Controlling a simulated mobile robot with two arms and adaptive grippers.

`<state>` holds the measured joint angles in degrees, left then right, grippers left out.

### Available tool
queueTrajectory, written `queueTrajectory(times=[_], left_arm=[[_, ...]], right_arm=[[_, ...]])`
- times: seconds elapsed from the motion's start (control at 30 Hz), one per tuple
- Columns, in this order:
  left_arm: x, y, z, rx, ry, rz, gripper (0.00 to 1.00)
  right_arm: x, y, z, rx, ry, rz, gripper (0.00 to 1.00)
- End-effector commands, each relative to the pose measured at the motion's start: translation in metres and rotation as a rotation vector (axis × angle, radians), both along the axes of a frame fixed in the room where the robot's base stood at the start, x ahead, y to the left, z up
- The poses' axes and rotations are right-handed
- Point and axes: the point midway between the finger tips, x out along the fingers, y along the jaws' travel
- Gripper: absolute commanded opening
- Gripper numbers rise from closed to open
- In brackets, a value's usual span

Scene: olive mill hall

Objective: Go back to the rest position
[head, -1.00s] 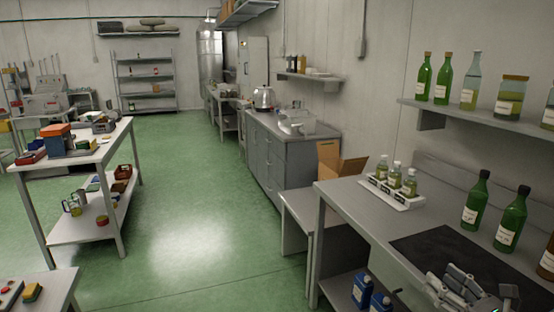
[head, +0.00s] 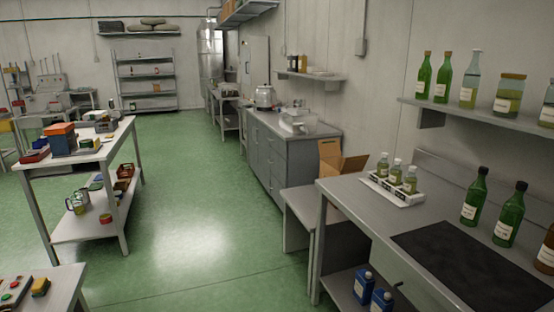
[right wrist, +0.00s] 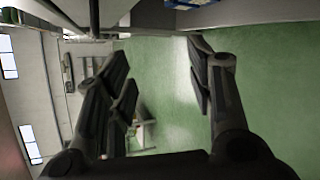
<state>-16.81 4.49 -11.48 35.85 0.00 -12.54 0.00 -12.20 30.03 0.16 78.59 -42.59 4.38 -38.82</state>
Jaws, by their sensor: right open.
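My right gripper (right wrist: 160,85) shows in the right wrist view, its dark fingers spread wide with nothing between them. Green floor and a pale wall lie behind the fingers. Neither gripper is in the head view. In the head view the metal bench (head: 352,205) at the right holds a dark mat (head: 470,265), two green bottles (head: 490,210) with white labels, and a white rack (head: 388,193) with three small sample bottles.
A wall shelf (head: 430,108) with several bottles hangs above the bench. Blue containers (head: 372,292) stand on its lower shelf. A cardboard box (head: 340,160) is behind it. A tool table (head: 80,155) stands at the left. The green floor (head: 190,220) between is clear.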

Motion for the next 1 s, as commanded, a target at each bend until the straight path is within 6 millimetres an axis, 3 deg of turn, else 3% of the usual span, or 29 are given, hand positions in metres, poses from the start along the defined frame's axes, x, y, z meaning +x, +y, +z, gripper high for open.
queueTrajectory(times=[0.03,0.2,0.37,0.5,0.7,0.8,0.9,1.0], left_arm=[[-0.004,0.000,0.000,0.000,0.006,0.000,0.76],[-0.012,0.001,-0.001,0.002,0.018,0.000,0.76],[-0.013,0.001,-0.001,0.002,0.020,0.000,0.76],[-0.013,0.001,-0.001,0.002,0.019,0.000,0.76],[-0.011,0.001,-0.001,0.003,0.017,0.000,0.76],[-0.010,0.002,-0.001,0.003,0.016,0.000,0.76],[-0.010,0.002,-0.001,0.003,0.015,0.000,0.76],[-0.009,0.003,-0.001,0.004,0.013,0.000,0.76]], right_arm=[[-0.019,0.003,-0.037,0.105,0.061,-0.072,0.49],[-0.091,0.023,-0.144,0.434,0.250,-0.340,0.49],[-0.174,0.058,-0.228,0.689,0.418,-0.609,0.49],[-0.255,0.100,-0.285,0.870,0.557,-0.860,0.49],[-0.363,0.163,-0.333,1.037,0.715,-1.195,0.49],[-0.400,0.185,-0.343,1.076,0.763,-1.313,0.49],[-0.421,0.198,-0.347,1.095,0.788,-1.384,0.49],[-0.429,0.203,-0.348,1.103,0.798,-1.413,0.49]])
